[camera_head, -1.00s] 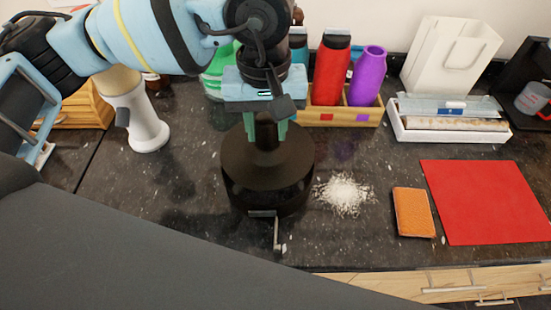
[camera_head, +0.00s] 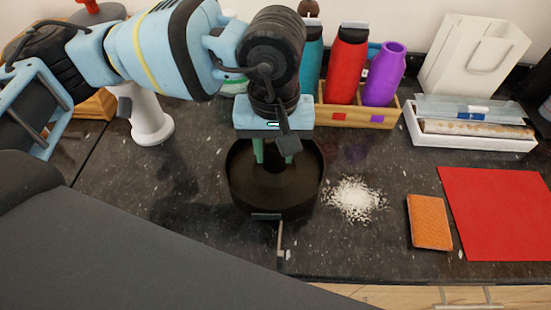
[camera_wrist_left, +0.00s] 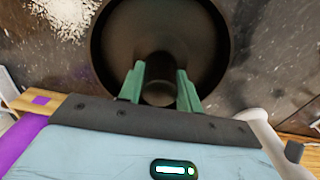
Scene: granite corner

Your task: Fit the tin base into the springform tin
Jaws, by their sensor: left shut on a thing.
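The dark springform tin (camera_head: 271,209) stands upright on the granite worktop, its lever latch (camera_head: 278,238) at the front. The dark, round tin base (camera_head: 290,185) is down inside the tin's rim, with a raised knob in its middle. My left gripper (camera_head: 272,157) reaches in from above and is shut on the knob. In the left wrist view, the green fingers (camera_wrist_left: 160,92) stand either side of the knob (camera_wrist_left: 158,72), and the tin's wall (camera_wrist_left: 98,45) rings the base. I cannot tell whether the base sits fully flat on the bottom. My right gripper is not in view.
White crumbs (camera_head: 356,199) lie right of the tin, then an orange sponge (camera_head: 430,222) and a red mat (camera_head: 498,212). Behind stands a wooden holder (camera_head: 364,112) with bottles. A white lidded cylinder (camera_head: 150,118) stands to the left. The worktop just left of the tin is clear.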

